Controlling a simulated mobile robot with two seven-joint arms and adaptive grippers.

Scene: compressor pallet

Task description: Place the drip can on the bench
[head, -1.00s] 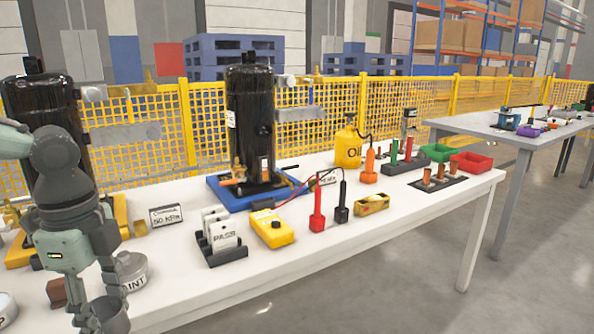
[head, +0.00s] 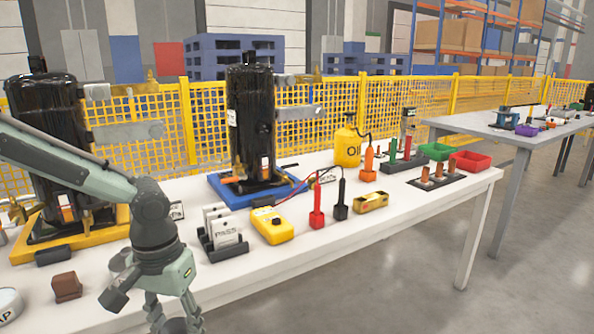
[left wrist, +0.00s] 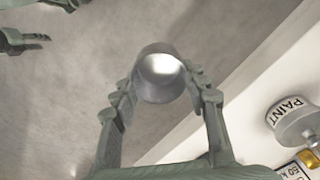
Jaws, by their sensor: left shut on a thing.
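The drip can is a grey metal cup (left wrist: 160,75) with its open mouth facing the left wrist camera. My left gripper (left wrist: 160,90) is shut on it, one finger on each side. In the left wrist view the can is over the floor, beside the bench edge. In the head view my left gripper (head: 174,318) is at the bottom edge, and I cannot make out the can there. The white bench (head: 300,265) runs across the head view. Part of my right gripper (left wrist: 25,40) shows at the upper left of the left wrist view; its opening is unclear.
A PAINT tin (left wrist: 297,122) stands near the bench edge. A brown block (head: 66,287) and a tin lettered "AP" (head: 8,306) are at left. A card holder (head: 226,240), yellow meter (head: 272,225) and black compressors (head: 250,125) stand on the bench. The front strip at centre is clear.

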